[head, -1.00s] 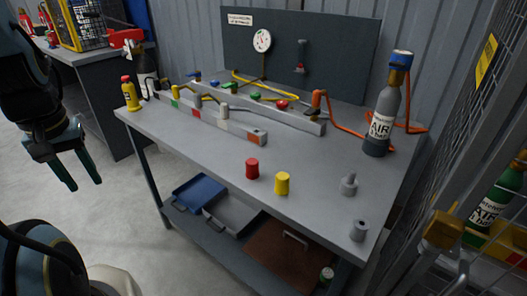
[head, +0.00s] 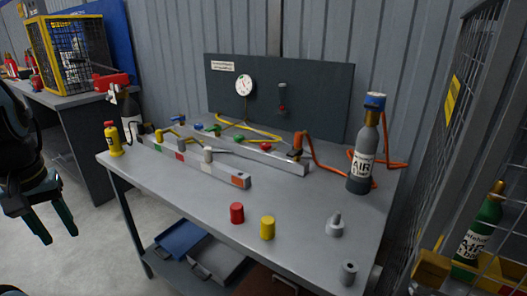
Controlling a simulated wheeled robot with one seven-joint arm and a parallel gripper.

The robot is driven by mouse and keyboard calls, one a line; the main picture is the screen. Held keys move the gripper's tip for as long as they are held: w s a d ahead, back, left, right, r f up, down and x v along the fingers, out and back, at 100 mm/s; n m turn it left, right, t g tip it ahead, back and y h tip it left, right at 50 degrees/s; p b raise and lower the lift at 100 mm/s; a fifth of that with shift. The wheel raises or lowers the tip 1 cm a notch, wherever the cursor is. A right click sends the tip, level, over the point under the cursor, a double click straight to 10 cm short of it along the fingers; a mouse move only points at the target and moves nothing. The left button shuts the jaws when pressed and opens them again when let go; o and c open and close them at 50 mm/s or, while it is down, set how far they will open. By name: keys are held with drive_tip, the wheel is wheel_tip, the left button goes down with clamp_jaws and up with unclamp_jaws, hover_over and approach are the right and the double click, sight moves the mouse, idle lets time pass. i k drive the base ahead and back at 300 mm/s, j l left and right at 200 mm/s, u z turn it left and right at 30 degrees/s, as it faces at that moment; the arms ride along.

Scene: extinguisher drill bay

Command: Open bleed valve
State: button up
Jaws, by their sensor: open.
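My gripper (head: 56,228) is at the left edge in the head view, open and empty, hanging over the floor left of the workbench (head: 180,178). A grey manifold bar (head: 285,160) on the bench carries blue, green (head: 240,139) and red (head: 266,147) valve knobs. No label is readable, so I cannot tell which one is the bleed valve. An orange hose (head: 320,165) runs from the bar's right end to an upright grey AIR cylinder (head: 361,170) with a blue top. A round white gauge (head: 244,85) is on the dark back panel (head: 315,95).
A marked rail (head: 220,172) lies before the manifold. A red cap (head: 237,213), a yellow cap (head: 267,228) and two grey fittings (head: 336,226) (head: 348,273) stand near the front edge. A yellow bottle (head: 112,140) and an extinguisher (head: 130,115) stand left. A mesh cage (head: 460,150) flanks the right.

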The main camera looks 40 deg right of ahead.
sight(265, 146)
drive_tip(key=z, duration=0.95)
drive_tip(key=i+j, duration=0.35)
drive_tip(key=i, duration=0.25)
drive_tip(key=i+j+z, duration=0.1)
drive_tip(key=i+j, duration=0.25)
drive_tip(key=i, duration=0.25)
